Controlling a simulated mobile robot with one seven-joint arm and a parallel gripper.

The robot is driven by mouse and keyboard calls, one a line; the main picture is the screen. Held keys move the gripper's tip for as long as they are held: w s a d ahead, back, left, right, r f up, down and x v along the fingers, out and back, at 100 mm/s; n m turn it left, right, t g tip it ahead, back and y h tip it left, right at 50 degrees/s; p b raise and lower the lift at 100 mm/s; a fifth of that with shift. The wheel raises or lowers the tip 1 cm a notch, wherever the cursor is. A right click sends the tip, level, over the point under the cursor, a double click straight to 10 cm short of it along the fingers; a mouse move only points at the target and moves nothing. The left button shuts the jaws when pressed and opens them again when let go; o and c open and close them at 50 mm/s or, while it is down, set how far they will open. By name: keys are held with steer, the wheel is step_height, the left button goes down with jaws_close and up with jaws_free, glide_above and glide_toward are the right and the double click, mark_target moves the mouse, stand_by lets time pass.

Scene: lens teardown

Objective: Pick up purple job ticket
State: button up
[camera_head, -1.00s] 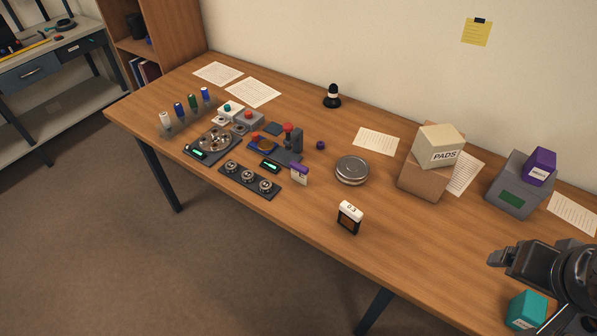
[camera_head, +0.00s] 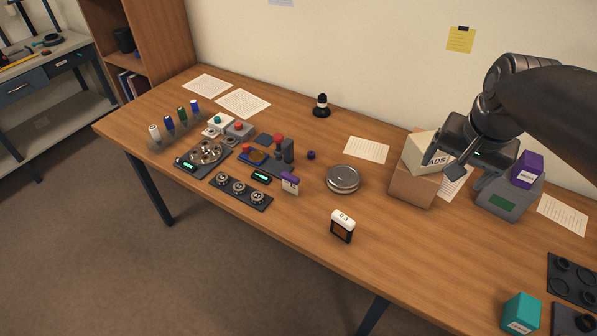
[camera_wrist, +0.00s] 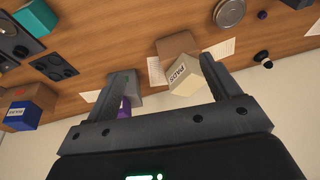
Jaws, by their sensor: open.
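A small upright card with a purple top and pale lower part, apparently the purple job ticket (camera_head: 290,184), stands on the wooden table (camera_head: 300,222) in the head view. It is just right of the black strip with several round parts. I cannot make it out in the wrist view. My gripper (camera_head: 441,165) is open and empty, well to the right of the card, in front of the PADS box.
A cream PADS box (camera_head: 426,150) sits on a brown box (camera_head: 413,188). A purple box (camera_head: 527,170) tops a grey unit (camera_head: 500,198). A round tin (camera_head: 342,179) and a 0.3 holder (camera_head: 342,226) stand right of the card. The table's front middle is clear.

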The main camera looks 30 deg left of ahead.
steer(key=w+a+f+g, duration=0.1)
steer(key=w+a+f, duration=0.1)
steer(key=a, duration=0.3)
steer(key=w+a+f, duration=0.1)
steer(key=w+a, duration=0.2)
steer(key=a, duration=0.2)
steer(key=g+h, duration=0.1)
steer(key=g, duration=0.1)
glide_above(292, 176)
step_height(292, 176, down, 17)
steer(key=shift+d+r, duration=0.15)
step_height(292, 176, down, 5)
steer(key=shift+r, duration=0.15)
steer(key=shift+a+f, duration=0.25)
steer(key=shift+f, duration=1.3)
steer(key=shift+a+f, duration=0.2)
steer(key=shift+f, duration=1.35)
steer(key=c, duration=1.1)
steer(key=shift+o, duration=0.2)
steer(key=shift+r, duration=0.1)
